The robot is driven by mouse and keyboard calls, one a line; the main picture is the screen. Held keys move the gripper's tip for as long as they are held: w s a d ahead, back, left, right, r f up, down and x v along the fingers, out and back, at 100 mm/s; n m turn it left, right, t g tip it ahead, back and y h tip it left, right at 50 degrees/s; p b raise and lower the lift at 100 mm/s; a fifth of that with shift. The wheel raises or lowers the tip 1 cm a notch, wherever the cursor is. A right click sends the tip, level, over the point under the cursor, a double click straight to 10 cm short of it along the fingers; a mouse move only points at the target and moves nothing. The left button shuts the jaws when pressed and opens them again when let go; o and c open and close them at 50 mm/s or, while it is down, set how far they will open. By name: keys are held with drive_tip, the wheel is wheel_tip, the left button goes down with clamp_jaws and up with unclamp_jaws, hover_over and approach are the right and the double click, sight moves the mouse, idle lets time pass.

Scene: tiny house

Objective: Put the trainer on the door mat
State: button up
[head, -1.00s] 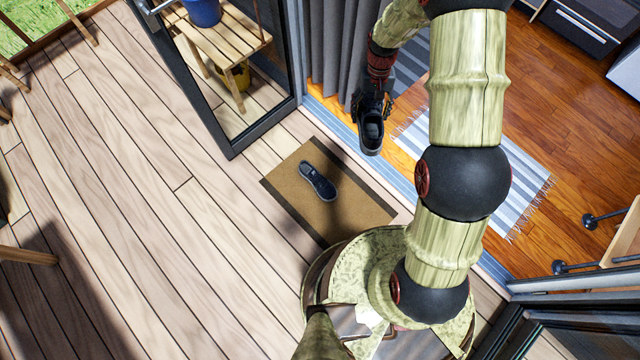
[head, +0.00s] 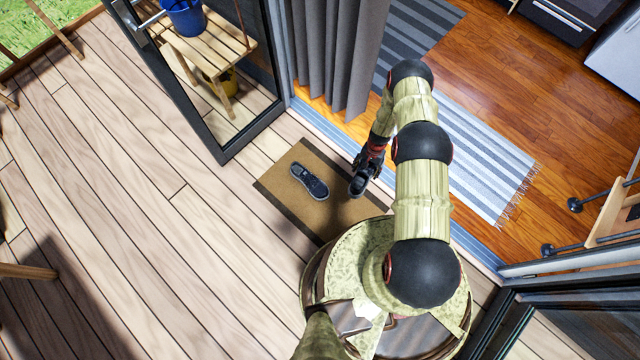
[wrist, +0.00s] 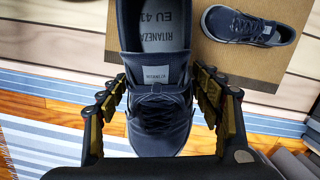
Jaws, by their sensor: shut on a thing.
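My gripper (wrist: 160,112) is shut on a dark navy trainer (wrist: 158,75), with its fingers on both sides of the shoe. In the head view the held trainer (head: 357,187) hangs below my gripper (head: 364,170), by the right edge of the mat. The brown door mat (head: 285,204) with dark end bands lies on the deck in front of the doorway. A second dark trainer (head: 309,181) lies on the mat. It also shows at the upper right of the wrist view (wrist: 245,24). I cannot tell the held trainer's exact height above the floor.
An open glass door (head: 224,150) stands left of the mat, and a grey curtain (head: 335,60) hangs beyond it. A striped rug (head: 480,150) lies inside on the wood floor. A wooden stool (head: 215,50) bears a blue bucket (head: 184,17). The deck (head: 150,220) left of the mat is clear.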

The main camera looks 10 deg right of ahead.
drive_tip(key=s+d+f+m+p, duration=0.1)
drive_tip(key=s+d+f+m, duration=0.1)
drive_tip(key=s+f, duration=1.05)
drive_tip(key=shift+m, duration=0.3)
drive_tip(key=w+a+f+b, duration=0.1)
drive_tip(key=a+f+b, duration=0.1)
drive_tip(key=a+f, duration=0.1)
drive_tip(key=w+a+f+b, duration=0.2)
drive_tip(key=a+f, duration=0.1)
drive_tip(key=a, duration=0.1)
drive_tip(key=w+a+f+b, duration=0.2)
drive_tip(key=a+f, duration=0.1)
drive_tip(key=a, duration=0.1)
drive_tip(key=shift+a, duration=0.2)
drive_tip(key=shift+w+a+f+b, duration=0.2)
drive_tip(key=shift+a+f+b, duration=0.2)
drive_tip(key=shift+a+b, duration=0.1)
drive_tip(key=shift+a+f, duration=0.1)
drive_tip(key=shift+f, duration=0.1)
drive_tip(key=shift+w+a+f+b, duration=0.15)
drive_tip(key=shift+f+b, duration=1.3)
drive_tip(key=shift+f, duration=0.2)
